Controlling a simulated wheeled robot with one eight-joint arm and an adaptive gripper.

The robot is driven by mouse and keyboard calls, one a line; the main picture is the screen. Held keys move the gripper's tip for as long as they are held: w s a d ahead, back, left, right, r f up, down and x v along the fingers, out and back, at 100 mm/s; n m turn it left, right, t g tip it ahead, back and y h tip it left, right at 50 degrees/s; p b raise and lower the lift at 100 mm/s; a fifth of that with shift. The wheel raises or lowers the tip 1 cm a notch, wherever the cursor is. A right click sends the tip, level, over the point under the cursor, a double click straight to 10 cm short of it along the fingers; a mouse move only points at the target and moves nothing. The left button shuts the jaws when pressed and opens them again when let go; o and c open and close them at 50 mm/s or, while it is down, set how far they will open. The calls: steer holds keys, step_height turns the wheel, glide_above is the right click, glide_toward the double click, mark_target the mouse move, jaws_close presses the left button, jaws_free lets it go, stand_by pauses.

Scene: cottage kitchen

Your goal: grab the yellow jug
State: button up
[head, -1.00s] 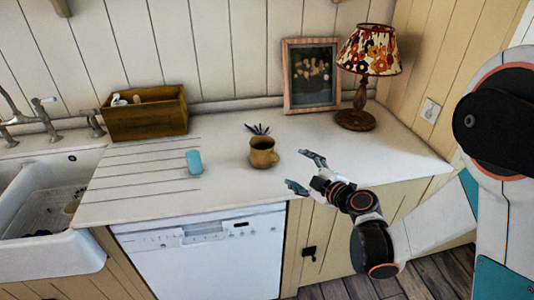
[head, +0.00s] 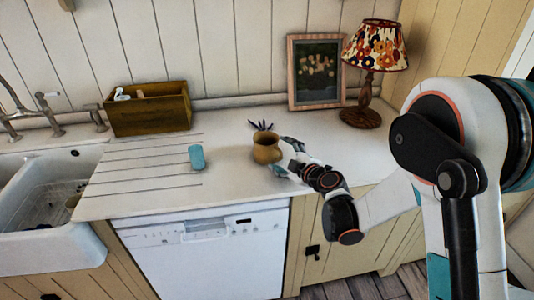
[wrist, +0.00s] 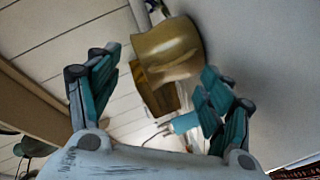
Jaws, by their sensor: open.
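The yellow jug (head: 266,147), a mustard-coloured vessel, stands upright on the white worktop. It also shows in the wrist view (wrist: 165,45), ahead of and between the spread fingers. My gripper (head: 284,156) is open, just right of the jug in the head view, with its fingertips close to the jug's right side. In the wrist view my gripper (wrist: 160,70) has teal fingers apart with nothing held between them. Whether a fingertip touches the jug I cannot tell. The jug's handle side is partly hidden by the gripper in the head view.
Dark sprigs (head: 262,125) lie behind the jug. A teal object (head: 197,157) stands to its left. A wooden box (head: 150,110), a framed picture (head: 316,72) and a lamp (head: 368,75) stand at the back. The sink (head: 40,200) is at left. Worktop around the jug is mostly clear.

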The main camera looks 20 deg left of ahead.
mark_target(274, 149)
steer(key=x, duration=0.3)
steer(key=shift+w+a+f+b, duration=0.1)
steer(key=shift+w+a+b, duration=0.1)
steer(key=shift+b, duration=0.2)
steer(key=shift+s, duration=0.1)
steer(key=c, duration=1.3)
steer(key=shift+s+d, duration=0.1)
steer(key=shift+d, duration=0.05)
jaws_close()
steer(key=shift+s, duration=0.1)
